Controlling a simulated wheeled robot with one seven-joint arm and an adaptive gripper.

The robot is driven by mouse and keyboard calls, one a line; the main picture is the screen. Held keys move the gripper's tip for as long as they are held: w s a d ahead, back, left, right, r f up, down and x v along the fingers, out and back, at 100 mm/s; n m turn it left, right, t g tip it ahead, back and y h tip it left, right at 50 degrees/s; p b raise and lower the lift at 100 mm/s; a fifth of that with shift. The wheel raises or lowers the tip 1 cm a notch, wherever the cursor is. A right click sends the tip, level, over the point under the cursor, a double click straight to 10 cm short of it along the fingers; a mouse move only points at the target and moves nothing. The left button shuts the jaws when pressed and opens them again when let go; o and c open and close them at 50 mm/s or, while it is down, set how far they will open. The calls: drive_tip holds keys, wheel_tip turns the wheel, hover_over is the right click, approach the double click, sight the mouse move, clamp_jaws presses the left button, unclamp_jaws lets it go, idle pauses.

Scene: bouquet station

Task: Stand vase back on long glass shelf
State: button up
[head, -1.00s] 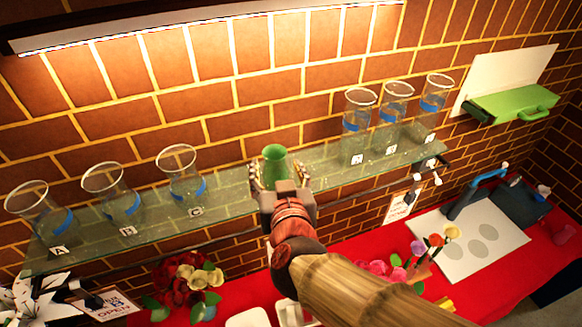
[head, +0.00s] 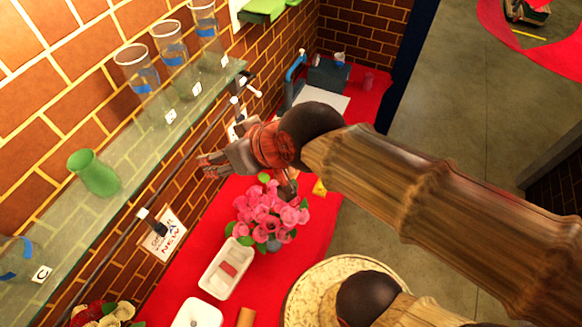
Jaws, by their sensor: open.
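A small green vase (head: 94,173) stands upright on the long glass shelf (head: 70,222), between the glass marked C (head: 17,262) and a group of clear glasses. My gripper (head: 207,165) is off to the right of the vase, apart from it and clear of the shelf's front edge. Its fingers point left toward the shelf and are spread, with nothing seen between them.
Clear glasses with blue bands (head: 137,68) stand at the shelf's far end. Below is a red-covered table (head: 316,225) with pink flowers (head: 268,215), a white tray (head: 227,268) and a blue tap (head: 296,65). Open floor (head: 450,110) lies to the right.

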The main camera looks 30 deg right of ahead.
drive_tip(key=s+d+f+m+g+h, duration=0.1)
drive_tip(key=s+d+h, duration=0.1)
drive_tip(key=s+d, duration=0.2)
drive_tip(key=s+d+f+m+g+h, duration=0.1)
drive_tip(key=s+d, duration=0.3)
drive_tip(key=d, duration=0.5)
drive_tip(key=shift+s+d+f+m+h, duration=0.2)
drive_tip(key=shift+s+f+m+h, duration=0.1)
drive_tip(key=shift+f+m+h, duration=0.3)
drive_tip(key=shift+f, duration=0.15)
wheel_tip(320, 180, down, 25)
drive_tip(key=b, duration=2.5)
